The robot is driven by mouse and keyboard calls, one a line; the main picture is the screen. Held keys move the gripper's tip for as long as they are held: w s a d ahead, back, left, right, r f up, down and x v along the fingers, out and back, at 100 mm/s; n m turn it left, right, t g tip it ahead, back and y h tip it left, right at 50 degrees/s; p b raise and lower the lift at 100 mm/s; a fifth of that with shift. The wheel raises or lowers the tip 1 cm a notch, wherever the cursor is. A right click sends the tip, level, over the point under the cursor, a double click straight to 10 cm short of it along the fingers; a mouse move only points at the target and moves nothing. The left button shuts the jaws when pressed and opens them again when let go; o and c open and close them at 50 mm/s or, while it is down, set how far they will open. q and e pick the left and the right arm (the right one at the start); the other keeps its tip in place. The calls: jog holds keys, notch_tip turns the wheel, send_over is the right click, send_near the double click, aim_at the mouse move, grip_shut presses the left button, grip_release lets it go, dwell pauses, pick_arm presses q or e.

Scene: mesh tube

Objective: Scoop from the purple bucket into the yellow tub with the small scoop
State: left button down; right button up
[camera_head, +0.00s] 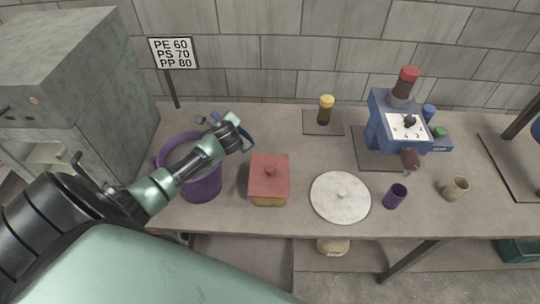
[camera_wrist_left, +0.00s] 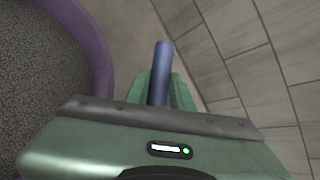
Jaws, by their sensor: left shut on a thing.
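The purple bucket (camera_head: 203,188) stands at the left of the bench, partly hidden behind my left arm. In the left wrist view its rim (camera_wrist_left: 98,50) curves around dark grey granules (camera_wrist_left: 38,80). My left gripper (camera_head: 236,122) is at the bucket's back right side. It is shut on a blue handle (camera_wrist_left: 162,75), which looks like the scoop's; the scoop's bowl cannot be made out. Blue parts (camera_head: 248,137) show beside the gripper. The yellow tub (camera_head: 268,201) stands right of the bucket, with a red knobbed lid (camera_head: 269,173) on top. My right gripper is not in view.
A white round lid (camera_head: 340,197), a purple cup (camera_head: 395,196) and a tan mug (camera_head: 454,188) stand to the right. A blue machine (camera_head: 395,125) and a yellow-capped jar (camera_head: 325,110) are behind. A sign (camera_head: 173,53) and a grey block machine (camera_head: 70,80) are at the left.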

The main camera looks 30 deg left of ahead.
pick_arm(q)
jog(key=shift+d, duration=0.4)
jog(key=shift+s+d+y+b, duration=0.1)
jog(key=shift+d+y+b, duration=0.25)
jog(key=shift+y+b, duration=0.05)
jog(key=d+r+y+b, duration=0.1)
jog(key=d+m+t+y+b, duration=0.1)
jog(key=d+b, duration=0.1)
jog(key=d+r+y+b, duration=0.1)
jog(key=d+b, duration=0.1)
jog(key=shift+s+r+t, duration=0.35)
jog(key=shift+s+t, duration=0.05)
jog(key=shift+d+r+m, duration=0.25)
jog(key=shift+r+m, duration=0.05)
jog(key=shift+r, duration=0.05)
jog(key=shift+s+d, duration=0.1)
jog(key=shift+d+r+y+b, duration=0.15)
jog(key=shift+d+y+b, duration=0.15)
jog(key=shift+b, duration=0.15)
jog(key=shift+d+r+b, duration=0.1)
jog(key=shift+d+b, duration=0.15)
jog(key=shift+b, duration=0.05)
jog(key=shift+s+d+r+b, duration=0.1)
jog(key=shift+s+d+b, duration=0.05)
jog(key=shift+d+b, duration=0.15)
